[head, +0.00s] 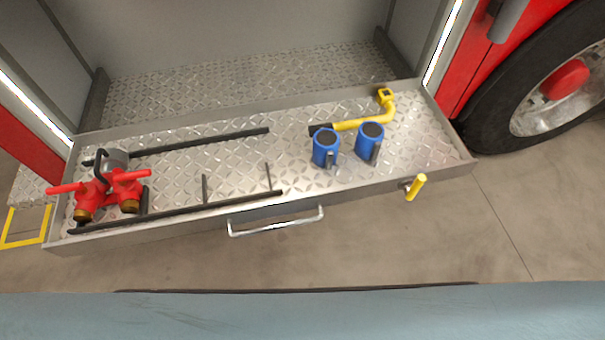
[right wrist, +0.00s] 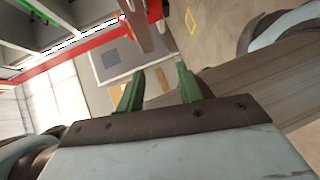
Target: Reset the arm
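My right gripper (right wrist: 160,90) shows in the right wrist view with its two green fingers apart and nothing between them. It points out over the open floor, away from the tray. My left gripper is not in either view. In the head view neither arm reaches over the tray; only a blue-grey part of my own body crosses the bottom edge.
A truck wheel (head: 545,85) stands at right.

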